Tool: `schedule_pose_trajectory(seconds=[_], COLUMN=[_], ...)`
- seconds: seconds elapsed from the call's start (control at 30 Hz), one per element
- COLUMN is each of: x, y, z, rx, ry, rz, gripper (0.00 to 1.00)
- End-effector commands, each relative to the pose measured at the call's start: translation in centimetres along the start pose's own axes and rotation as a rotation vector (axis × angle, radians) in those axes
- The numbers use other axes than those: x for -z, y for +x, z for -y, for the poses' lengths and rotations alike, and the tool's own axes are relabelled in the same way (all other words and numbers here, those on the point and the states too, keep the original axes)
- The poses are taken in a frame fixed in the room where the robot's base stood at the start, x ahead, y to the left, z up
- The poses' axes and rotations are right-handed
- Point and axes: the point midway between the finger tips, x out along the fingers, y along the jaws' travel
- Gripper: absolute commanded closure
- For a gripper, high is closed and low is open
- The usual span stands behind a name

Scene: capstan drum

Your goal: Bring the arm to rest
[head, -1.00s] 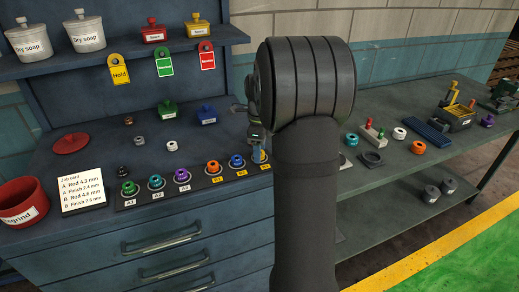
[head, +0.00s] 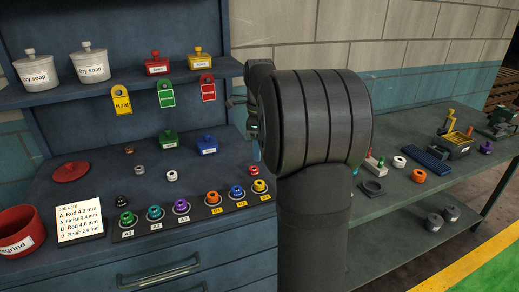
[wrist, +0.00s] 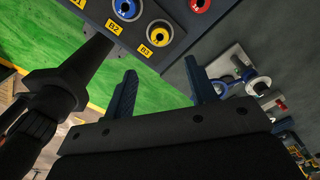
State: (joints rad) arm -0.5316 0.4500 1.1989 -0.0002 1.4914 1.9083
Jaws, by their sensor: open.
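My gripper (wrist: 160,90) is open in the wrist view, with two blue fingers well apart and nothing between them. In the head view it is mostly hidden behind my thick dark arm; a bit of blue finger shows above the yellow ring-shaped part. The labelled row on the bench holds a green part (head: 126,219), a light blue one (head: 155,213), a purple one (head: 181,207), an orange one (head: 212,199), a blue one (head: 237,193) and a yellow one (head: 259,186). The yellow part also shows in the wrist view (wrist: 159,33), beyond the fingers.
A job card (head: 80,217) and a red regrind bin (head: 20,232) are at the left. A shelf (head: 130,84) with pots and hanging tags runs above the bench. A side table (head: 395,203) at the right carries several loose parts. Floor shows at the lower right.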

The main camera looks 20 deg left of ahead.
Motion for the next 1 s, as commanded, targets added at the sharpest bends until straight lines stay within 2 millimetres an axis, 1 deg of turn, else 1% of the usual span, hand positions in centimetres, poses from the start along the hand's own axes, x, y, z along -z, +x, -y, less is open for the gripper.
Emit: schedule_pose_trajectory(seconds=[0.17,0.27,0.33,0.87,0.9,0.93,1.0], x=[0.0,0.0,0.0,0.0,0.0,0.0,0.0], y=[0.2,1.1,2.0,12.3,12.3,11.4,10.3], z=[0.0,0.0,0.0,-0.1,0.0,0.1,0.1], rx=[-0.001,-0.002,-0.003,-0.003,0.0,0.005,0.004], ry=[0.0,0.0,0.0,0.0,0.0,0.0,0.0], rz=[0.0,-0.001,-0.001,-0.002,0.0,0.001,0.001], gripper=[0.48,0.48,0.48,0.48,0.48,0.48,0.48])
